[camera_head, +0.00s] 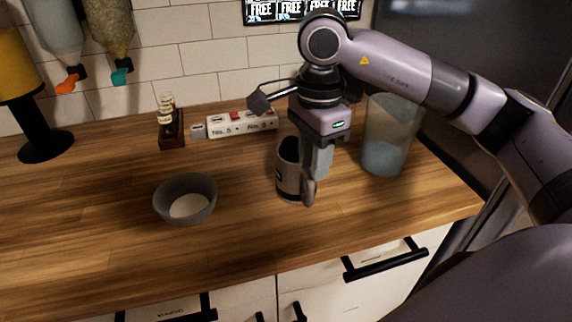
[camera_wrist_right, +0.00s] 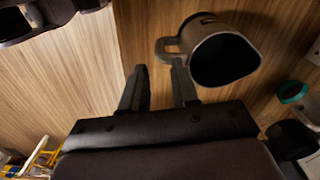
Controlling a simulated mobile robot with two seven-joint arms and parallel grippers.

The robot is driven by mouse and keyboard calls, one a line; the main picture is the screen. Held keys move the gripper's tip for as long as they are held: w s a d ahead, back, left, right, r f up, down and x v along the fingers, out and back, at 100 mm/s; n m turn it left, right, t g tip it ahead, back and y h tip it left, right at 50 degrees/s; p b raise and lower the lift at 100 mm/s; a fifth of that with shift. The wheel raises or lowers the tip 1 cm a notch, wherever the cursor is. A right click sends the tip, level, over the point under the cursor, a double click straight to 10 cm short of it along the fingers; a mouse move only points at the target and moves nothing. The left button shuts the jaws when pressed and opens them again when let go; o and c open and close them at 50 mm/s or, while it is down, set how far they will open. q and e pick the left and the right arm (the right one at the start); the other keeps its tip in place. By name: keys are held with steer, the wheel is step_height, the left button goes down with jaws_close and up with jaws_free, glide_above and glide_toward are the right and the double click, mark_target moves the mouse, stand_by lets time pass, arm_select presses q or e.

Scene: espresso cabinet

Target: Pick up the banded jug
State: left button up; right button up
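My right gripper (camera_wrist_right: 159,80) is open there. The handle is just beyond the fingertips, closest to the right-hand finger; I cannot tell whether they touch. My left gripper is not in view.
A grey bowl (camera_head: 185,201) stands left of the jug. A clear container (camera_head: 389,138) stands close behind and right of my gripper. The counter's front left is clear.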

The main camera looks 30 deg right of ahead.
mark_target(309, 208)
steer(key=shift+a+f+p, duration=0.1)
steer(key=shift+f+p, duration=0.7)
steer(key=shift+f, duration=2.7)
jaws_close()
